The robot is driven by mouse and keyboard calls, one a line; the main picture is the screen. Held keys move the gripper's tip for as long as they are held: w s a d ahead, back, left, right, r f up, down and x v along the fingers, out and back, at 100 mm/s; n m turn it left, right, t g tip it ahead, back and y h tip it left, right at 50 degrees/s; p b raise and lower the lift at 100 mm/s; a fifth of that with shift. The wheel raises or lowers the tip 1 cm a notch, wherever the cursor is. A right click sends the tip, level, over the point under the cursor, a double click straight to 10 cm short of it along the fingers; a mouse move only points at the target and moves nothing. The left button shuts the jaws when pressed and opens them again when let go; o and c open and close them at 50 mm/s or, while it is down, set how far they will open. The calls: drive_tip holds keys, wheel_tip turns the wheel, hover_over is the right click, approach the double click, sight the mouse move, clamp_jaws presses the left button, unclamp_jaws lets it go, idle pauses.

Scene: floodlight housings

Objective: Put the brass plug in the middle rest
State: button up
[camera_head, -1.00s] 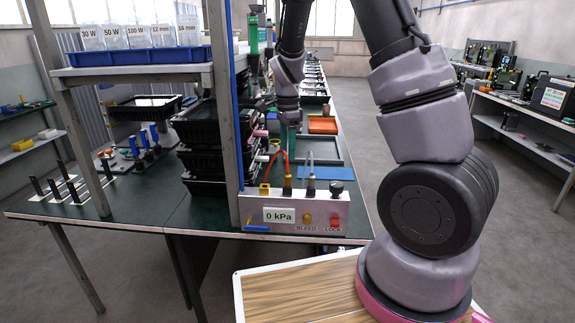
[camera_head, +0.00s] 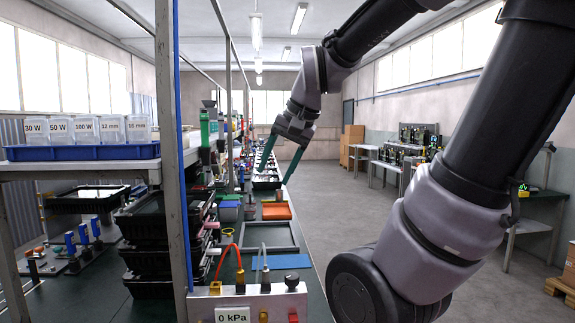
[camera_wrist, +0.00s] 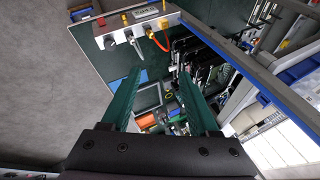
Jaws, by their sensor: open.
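My gripper (camera_head: 273,178) is open and empty, its two green fingers hanging above the far part of the bench. The fingers also show in the wrist view (camera_wrist: 160,76), apart with nothing between them. On the front panel (camera_head: 262,303) marked 0 kPa, a red hose (camera_head: 228,247) ends in a brass-coloured fitting (camera_head: 240,278). A small yellow fitting (camera_head: 215,288) stands to its left. A grey hose (camera_head: 263,250) and a black knob (camera_head: 292,281) stand to its right. I cannot tell which piece is the brass plug, nor make out the middle rest.
A metal post (camera_head: 172,150) and shelf with a blue bin (camera_head: 82,152) stand left of the bench. Stacked black trays (camera_head: 150,255) sit beside the post. A blue mat (camera_head: 282,262), grey tray (camera_head: 268,238) and orange tray (camera_head: 277,211) lie behind the panel. The right aisle is open.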

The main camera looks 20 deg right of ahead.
drive_tip(key=s+n, duration=0.1)
drive_tip(key=s+r+t, duration=0.1)
drive_tip(key=s, duration=0.1)
drive_tip(key=s+n, duration=0.1)
drive_tip(key=s, duration=0.1)
drive_tip(key=shift+s+d+r+n+t+h, duration=0.1)
drive_tip(key=shift+d+r+n+t+h, duration=0.2)
drive_tip(key=shift+t, duration=0.1)
